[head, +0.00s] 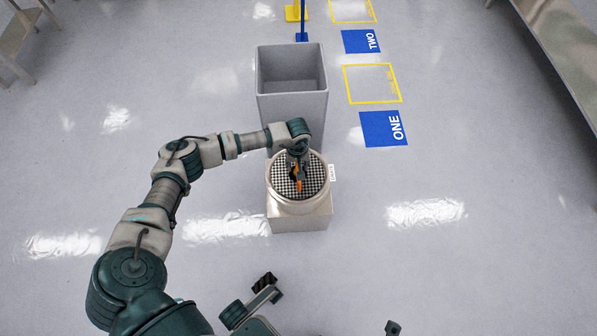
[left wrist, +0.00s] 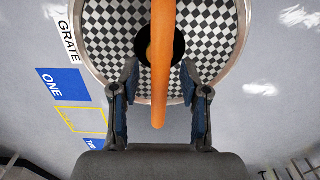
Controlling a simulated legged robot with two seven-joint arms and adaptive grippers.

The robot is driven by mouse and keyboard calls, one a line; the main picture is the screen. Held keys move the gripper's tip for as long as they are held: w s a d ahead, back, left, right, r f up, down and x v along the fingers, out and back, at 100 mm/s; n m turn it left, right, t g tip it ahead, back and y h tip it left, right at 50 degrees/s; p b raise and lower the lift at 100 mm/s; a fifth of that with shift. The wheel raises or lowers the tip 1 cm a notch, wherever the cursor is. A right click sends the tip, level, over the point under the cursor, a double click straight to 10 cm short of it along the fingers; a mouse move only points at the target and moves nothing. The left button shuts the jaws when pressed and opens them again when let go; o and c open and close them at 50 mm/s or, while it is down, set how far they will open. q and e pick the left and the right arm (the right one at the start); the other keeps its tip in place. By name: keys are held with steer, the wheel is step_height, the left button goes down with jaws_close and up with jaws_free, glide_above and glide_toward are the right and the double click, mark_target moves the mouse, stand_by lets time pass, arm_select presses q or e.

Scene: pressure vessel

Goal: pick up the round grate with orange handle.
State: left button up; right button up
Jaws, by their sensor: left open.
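The round grate (head: 317,172) is a black-and-white checkered disc lying in a round, pale holder on a box-like stand. Its orange handle (head: 298,185) stands up at the middle, partly hidden by my left gripper (head: 297,170). In the left wrist view, the orange handle (left wrist: 162,50) runs between the two open fingers of my left gripper (left wrist: 160,72), with a gap on both sides. The checkered grate (left wrist: 210,40) lies beyond the fingertips, with a dark round spot behind the handle.
A tall, open grey bin (head: 292,115) stands right behind the stand (head: 300,220). A "GRATE" label (head: 332,173) sits at the holder's right side. Blue floor signs ONE (head: 380,128) and TWO (head: 360,41) lie beyond.

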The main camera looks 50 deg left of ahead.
arm_select(q)
steer(key=shift+c, duration=0.2)
jaws_close()
steer(key=shift+r, duration=0.15)
